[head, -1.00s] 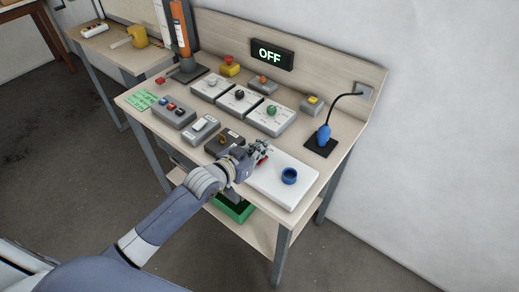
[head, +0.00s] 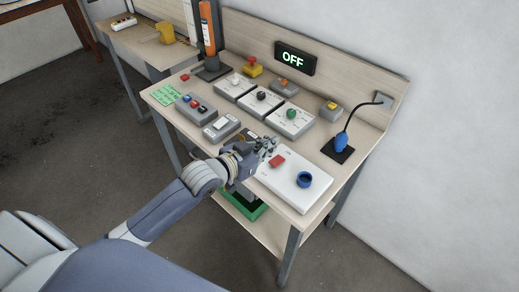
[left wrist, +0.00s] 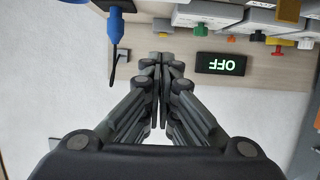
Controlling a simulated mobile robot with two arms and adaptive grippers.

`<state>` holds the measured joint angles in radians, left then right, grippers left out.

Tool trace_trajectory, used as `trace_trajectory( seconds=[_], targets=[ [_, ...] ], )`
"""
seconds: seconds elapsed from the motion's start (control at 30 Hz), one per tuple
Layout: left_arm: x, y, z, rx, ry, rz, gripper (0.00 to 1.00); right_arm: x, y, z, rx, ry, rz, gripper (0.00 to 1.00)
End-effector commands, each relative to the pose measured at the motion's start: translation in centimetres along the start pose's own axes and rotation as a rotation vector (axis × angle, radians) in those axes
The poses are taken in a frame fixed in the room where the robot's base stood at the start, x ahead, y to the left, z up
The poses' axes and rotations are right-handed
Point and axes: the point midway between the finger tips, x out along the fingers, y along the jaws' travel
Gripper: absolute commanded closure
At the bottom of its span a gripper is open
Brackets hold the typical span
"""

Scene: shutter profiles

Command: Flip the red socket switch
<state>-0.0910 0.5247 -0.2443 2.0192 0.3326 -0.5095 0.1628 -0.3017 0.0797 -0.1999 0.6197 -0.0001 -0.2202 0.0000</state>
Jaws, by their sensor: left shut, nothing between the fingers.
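My left gripper (head: 269,146) is shut and empty, just to the upper left of the red switch in the head view. I cannot tell its exact height above the bench. In the left wrist view the shut fingers (left wrist: 161,62) point toward the back board, and the red switch cannot be made out. A lit display (head: 294,58) reads OFF; it also shows upside down in the left wrist view (left wrist: 222,64).
Several control boxes stand left of and behind my gripper, including a white panel with a green knob (head: 290,122) and a rocker switch box (head: 221,128). A blue plug (head: 341,141) with a black cable stands at the right. A green bin (head: 246,208) is below.

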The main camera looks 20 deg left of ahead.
Motion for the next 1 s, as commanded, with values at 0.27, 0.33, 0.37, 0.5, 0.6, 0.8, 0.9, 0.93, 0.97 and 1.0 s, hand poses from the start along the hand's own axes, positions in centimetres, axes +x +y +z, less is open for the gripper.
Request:
trace_trajectory(
  seconds=[0.27,0.33,0.37,0.5,0.6,0.8,0.9,0.93,0.97,1.0],
  targets=[
    [-3.5,0.0,-0.2,0.001,-0.001,0.0,1.0,0.8,0.0,-0.1,0.0,0.002,0.0,0.6],
    [-3.9,0.0,-0.3,0.0,0.0,0.001,1.0,0.9,0.0,-0.1,0.0,0.002,0.0,0.6],
    [-4.0,0.0,-0.4,0.0,0.0,0.001,1.0,0.9,0.0,-0.1,0.0,0.002,0.0,0.6],
    [-4.2,0.0,-0.5,0.0,0.001,0.0,1.0,0.9,0.0,-0.1,0.0,0.002,0.0,0.6],
    [-4.2,0.0,-0.5,0.0,0.001,0.0,1.0,0.8,0.0,-0.1,0.0,0.002,0.0,0.6],
    [-4.2,0.0,-0.5,0.0,0.0,0.0,1.0,0.8,0.0,-0.1,0.0,0.003,0.0,0.6],
    [-4.2,0.0,-0.5,0.0,0.0,0.0,1.0,0.8,0.0,-0.1,0.0,0.003,0.0,0.6],
    [-4.2,0.0,-0.5,0.0,0.0,0.0,1.0,0.8,0.0,-0.1,0.0,0.003,0.0,0.6],
    [-4.2,0.1,-0.4,0.0,-0.002,0.0,1.0,0.8,0.0,-0.1,0.0,0.003,0.0,0.6],
    [-4.2,0.2,-0.1,-0.001,-0.009,-0.001,1.0,0.9,0.0,-0.1,0.0,0.003,0.0,0.6]
  ],
)
